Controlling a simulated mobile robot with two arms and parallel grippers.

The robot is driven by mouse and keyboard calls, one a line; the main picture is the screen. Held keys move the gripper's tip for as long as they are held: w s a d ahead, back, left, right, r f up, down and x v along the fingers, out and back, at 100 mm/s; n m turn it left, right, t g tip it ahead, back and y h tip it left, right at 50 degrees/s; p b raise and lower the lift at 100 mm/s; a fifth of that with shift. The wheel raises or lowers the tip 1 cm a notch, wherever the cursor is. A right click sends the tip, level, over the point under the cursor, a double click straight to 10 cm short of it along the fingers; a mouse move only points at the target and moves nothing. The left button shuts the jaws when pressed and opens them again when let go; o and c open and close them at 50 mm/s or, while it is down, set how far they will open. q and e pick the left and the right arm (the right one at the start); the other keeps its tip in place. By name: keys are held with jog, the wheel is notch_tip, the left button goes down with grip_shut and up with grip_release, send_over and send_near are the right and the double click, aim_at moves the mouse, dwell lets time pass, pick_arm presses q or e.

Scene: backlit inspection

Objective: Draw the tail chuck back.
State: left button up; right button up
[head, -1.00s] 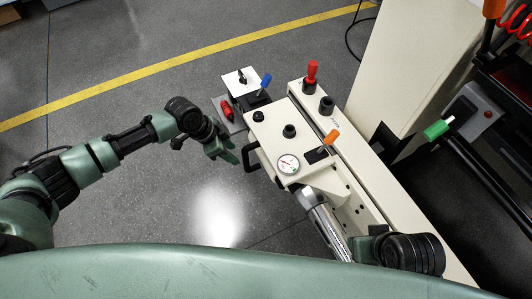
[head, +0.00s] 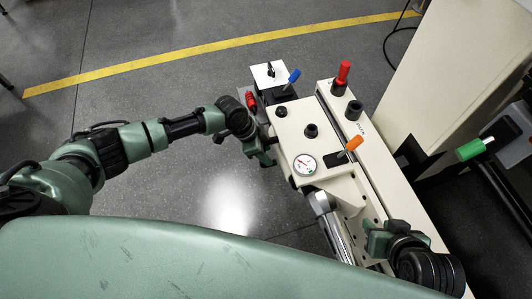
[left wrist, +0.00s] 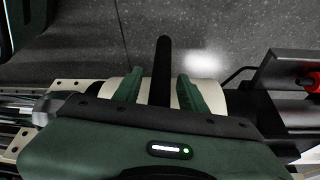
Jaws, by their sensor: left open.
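The tail chuck unit (head: 295,130) is a cream housing with a round gauge (head: 305,165), black knobs and an orange-tipped lever (head: 354,143). A silver cylinder (head: 335,225) projects from its near end. A black bar handle (left wrist: 163,65) on its left side is mostly hidden by my left gripper in the head view. My left gripper (head: 266,150) is at that handle. In the left wrist view its green fingers (left wrist: 158,88) are open, one on each side of the bar, with gaps visible. My right gripper (head: 378,240) is beside the silver cylinder; its fingers are not clear.
A cream rail (head: 385,165) with a red-topped knob (head: 343,72) runs along the housing's right side. A blue-tipped lever (head: 293,76) and a red part (head: 251,99) are at the far end. A green-tipped lever (head: 470,150) is at right. Floor at left is clear.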

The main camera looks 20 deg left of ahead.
pick_arm(q)
jog(key=shift+f, duration=0.1)
grip_shut()
dwell(1.5)
